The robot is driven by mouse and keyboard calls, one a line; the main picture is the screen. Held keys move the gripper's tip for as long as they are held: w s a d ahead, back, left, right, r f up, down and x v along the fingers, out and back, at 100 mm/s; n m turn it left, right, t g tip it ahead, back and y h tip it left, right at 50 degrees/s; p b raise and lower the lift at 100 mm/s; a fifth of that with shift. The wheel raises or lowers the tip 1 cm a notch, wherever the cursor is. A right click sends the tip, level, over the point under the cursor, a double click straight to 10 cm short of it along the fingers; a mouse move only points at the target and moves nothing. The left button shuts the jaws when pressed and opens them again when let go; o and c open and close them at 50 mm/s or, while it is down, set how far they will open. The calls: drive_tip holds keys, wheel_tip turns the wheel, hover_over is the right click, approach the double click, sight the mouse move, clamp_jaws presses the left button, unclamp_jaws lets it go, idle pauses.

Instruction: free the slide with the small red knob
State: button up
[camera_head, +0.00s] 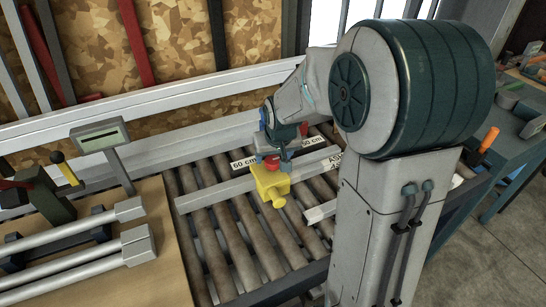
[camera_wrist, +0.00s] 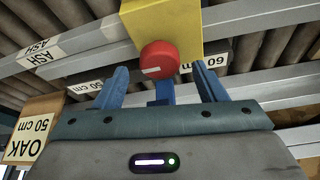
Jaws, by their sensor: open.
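The slide is a yellow block (camera_head: 268,181) on a pale metal rail (camera_head: 220,191) that lies across the rollers. A small red knob (camera_head: 272,162) sits on it. In the wrist view the round red knob (camera_wrist: 159,59), with a white mark, stands out from the yellow block (camera_wrist: 162,22). My gripper (camera_head: 280,151) is at the block, close by the knob. In the wrist view its blue fingers (camera_wrist: 162,73) are spread apart, with the knob just beyond the tips and roughly centred between them. The fingers hold nothing; whether anything touches the knob I cannot tell.
The roller bed (camera_head: 232,235) has labels, including one reading 60 cm (camera_head: 245,164). A wooden bench (camera_head: 130,225) with metal bars and a grey display post (camera_head: 101,137) stands left. In the wrist view an OAK 50 cm plate (camera_wrist: 29,137) is near my gripper's left side.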

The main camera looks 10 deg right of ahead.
drive_tip(key=shift+x, duration=1)
drive_tip(key=c, duration=1)
